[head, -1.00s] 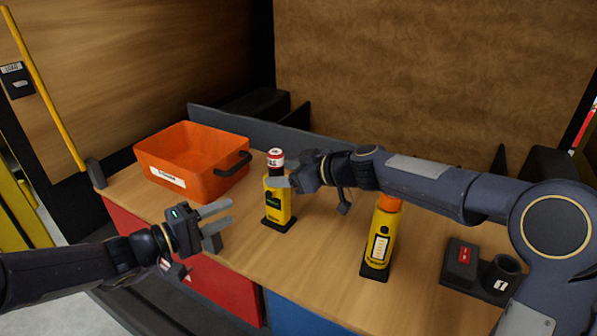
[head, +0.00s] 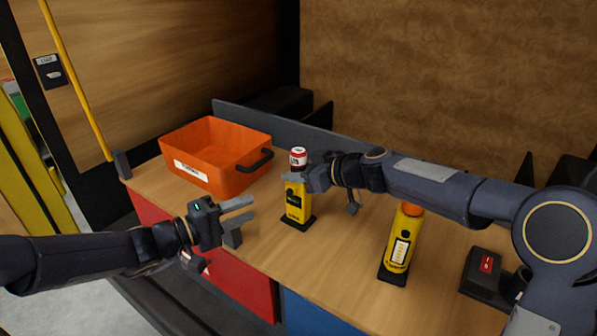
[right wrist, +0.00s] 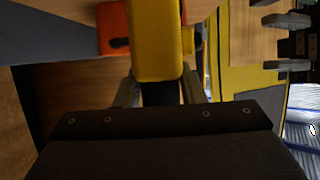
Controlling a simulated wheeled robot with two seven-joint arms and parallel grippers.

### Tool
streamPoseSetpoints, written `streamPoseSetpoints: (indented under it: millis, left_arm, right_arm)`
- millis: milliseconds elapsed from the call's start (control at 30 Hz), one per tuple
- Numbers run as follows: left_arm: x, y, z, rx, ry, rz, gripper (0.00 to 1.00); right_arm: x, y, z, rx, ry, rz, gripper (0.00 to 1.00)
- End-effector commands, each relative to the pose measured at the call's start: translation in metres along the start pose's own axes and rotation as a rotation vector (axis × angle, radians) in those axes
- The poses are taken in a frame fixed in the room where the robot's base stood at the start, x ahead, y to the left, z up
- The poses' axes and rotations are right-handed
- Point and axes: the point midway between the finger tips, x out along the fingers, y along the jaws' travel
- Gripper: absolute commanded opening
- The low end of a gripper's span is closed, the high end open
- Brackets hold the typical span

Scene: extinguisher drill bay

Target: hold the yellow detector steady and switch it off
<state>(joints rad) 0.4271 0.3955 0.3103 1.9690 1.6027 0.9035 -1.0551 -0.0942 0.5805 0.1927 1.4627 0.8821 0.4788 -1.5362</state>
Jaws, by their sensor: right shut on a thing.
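In the right wrist view the yellow body (right wrist: 158,45) sits between the fingers (right wrist: 160,90). The gripper hides part of the detector's upper right side. I cannot make out a switch. My left gripper (head: 240,218) is open and empty, left of the detector and apart from it, its fingers pointing toward it.
A red-and-white cylindrical top (head: 298,157) shows just above the detector. An orange bin (head: 215,158) stands at the back left. Another yellow device with an orange top (head: 402,243) stands at right, below my right arm. A dark holder with a red label (head: 486,264) is further right.

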Motion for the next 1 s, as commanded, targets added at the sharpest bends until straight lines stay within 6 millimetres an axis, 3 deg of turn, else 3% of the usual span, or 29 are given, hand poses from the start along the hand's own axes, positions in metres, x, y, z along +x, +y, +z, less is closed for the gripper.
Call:
streamPoseSetpoints:
  millis: [33,67,233,567,1000]
  left_arm:
    - [0.0,0.0,0.0,0.0,0.0,0.0,0.36]
    - [0.0,0.0,0.0,0.0,0.0,0.0,0.36]
    - [0.0,0.0,0.0,0.0,0.0,0.0,0.36]
    - [0.0,0.0,0.0,0.0,0.0,0.0,0.36]
    - [0.0,0.0,0.0,0.0,0.0,0.0,0.36]
  right_arm:
    - [0.0,0.0,0.0,0.0,0.0,0.0,0.0]
    - [0.0,0.0,0.0,0.001,0.0,0.0,0.38]
    - [0.0,0.0,0.0,0.001,0.0,0.0,0.6]
    - [-0.003,0.001,0.0,0.001,0.0,0.001,0.62]
    - [-0.067,0.001,0.0,-0.001,0.001,0.003,0.62]
